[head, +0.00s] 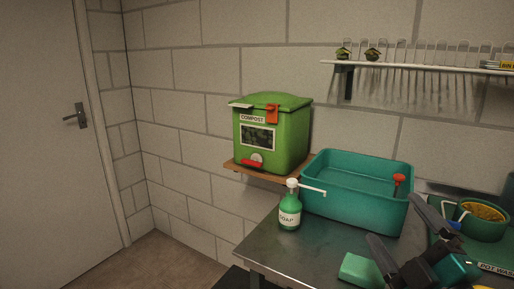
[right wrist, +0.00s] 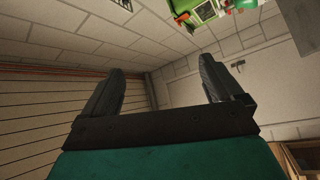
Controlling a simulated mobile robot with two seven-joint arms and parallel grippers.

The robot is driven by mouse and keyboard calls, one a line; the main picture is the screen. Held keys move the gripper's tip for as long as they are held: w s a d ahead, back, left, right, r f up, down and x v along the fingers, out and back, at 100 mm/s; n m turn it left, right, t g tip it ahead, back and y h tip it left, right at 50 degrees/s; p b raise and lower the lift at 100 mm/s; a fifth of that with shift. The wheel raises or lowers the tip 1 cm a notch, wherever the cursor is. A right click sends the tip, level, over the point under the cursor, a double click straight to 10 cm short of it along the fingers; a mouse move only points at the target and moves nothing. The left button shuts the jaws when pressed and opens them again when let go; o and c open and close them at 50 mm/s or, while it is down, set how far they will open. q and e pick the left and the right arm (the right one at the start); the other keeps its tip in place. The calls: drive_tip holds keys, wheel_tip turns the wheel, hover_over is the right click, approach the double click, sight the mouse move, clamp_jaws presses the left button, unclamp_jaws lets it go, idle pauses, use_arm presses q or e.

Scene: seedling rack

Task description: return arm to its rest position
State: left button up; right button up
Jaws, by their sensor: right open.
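My right gripper (head: 402,235) is at the lower right of the head view, above the metal table (head: 300,255). Its two dark fingers stand apart with nothing between them. It is in front of the teal basin (head: 350,205) and beside a green block (head: 358,270). My left gripper is not in the head view.
A soap bottle (head: 290,210) stands left of the basin. A green compost bin (head: 285,135) sits on a wooden shelf (head: 240,168). A round green pot (head: 482,222) is right of my gripper. A wall rack (head: 400,62) holds two small plants. Floor by the door (head: 50,130) is clear.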

drive_tip(key=s+d+f+m+g+h, duration=0.25)
drive_tip(key=f+m+g, duration=0.25)
drive_tip(key=f, duration=0.4)
drive_tip(key=s+d+f+m+g+h, duration=0.1)
drive_tip(key=s+f+m+g+h, duration=0.3)
drive_tip(key=f, duration=0.5)
drive_tip(key=s+a+f+m+g+y, duration=0.4)
drive_tip(key=s+f+g, duration=0.45)
drive_tip(key=s, duration=0.45)
drive_tip(key=w+a+f+t+p, duration=0.2)
drive_tip(key=w+a+f+t, duration=0.1)
drive_tip(key=w+f+t, duration=0.4)
drive_tip(key=shift+w+a+n+t+y, duration=0.2)
drive_tip(key=shift+a+n+t+y, duration=0.1)
drive_tip(key=shift+a+t+y, duration=0.15)
